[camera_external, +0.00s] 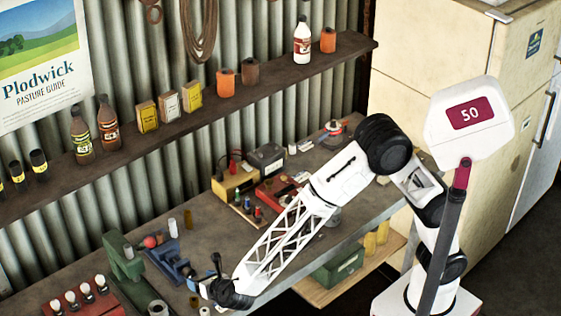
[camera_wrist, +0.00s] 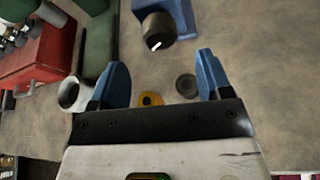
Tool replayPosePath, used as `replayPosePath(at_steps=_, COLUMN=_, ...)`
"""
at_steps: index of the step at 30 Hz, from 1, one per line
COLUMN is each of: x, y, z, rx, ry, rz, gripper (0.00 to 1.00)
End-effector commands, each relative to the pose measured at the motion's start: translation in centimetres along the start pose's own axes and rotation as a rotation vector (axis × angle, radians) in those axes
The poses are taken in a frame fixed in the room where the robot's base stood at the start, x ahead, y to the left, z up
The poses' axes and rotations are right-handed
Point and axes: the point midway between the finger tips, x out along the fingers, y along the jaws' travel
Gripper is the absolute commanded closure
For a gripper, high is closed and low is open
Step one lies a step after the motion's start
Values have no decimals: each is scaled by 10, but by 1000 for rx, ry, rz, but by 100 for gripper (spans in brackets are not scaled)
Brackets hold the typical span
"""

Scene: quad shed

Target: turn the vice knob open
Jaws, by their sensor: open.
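The blue vice (camera_external: 168,262) sits on the workbench, left of my arm's end in the external view. In the wrist view its blue body (camera_wrist: 181,16) shows at the top edge, with a dark round knob (camera_wrist: 157,29) facing my gripper. A short white mark shows on the knob's face. My gripper (camera_wrist: 162,66) is open and empty, its two blue fingers spread. The knob appears ahead of the fingertips, between their lines and apart from both. In the external view my wrist hides most of the fingers, and the knob is not clear there.
A green machine (camera_external: 122,258) stands left of the vice, with a red box (camera_wrist: 38,58) beyond it. A pale hollow cylinder (camera_wrist: 73,94) is close by the left finger. A yellow ring (camera_wrist: 151,99) and a grey ring (camera_wrist: 186,85) lie below the gripper. Bench to the right is clear.

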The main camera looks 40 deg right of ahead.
Motion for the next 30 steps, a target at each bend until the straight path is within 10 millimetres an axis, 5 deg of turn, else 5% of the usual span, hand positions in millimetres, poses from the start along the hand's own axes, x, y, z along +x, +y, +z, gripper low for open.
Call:
replayPosePath(at_steps=16, x=57, y=-1, z=-1, rx=0, ry=1, rz=-1, gripper=28)
replayPosePath(at_steps=30, x=66, y=0, z=0, rx=0, ry=1, rz=0, gripper=28)
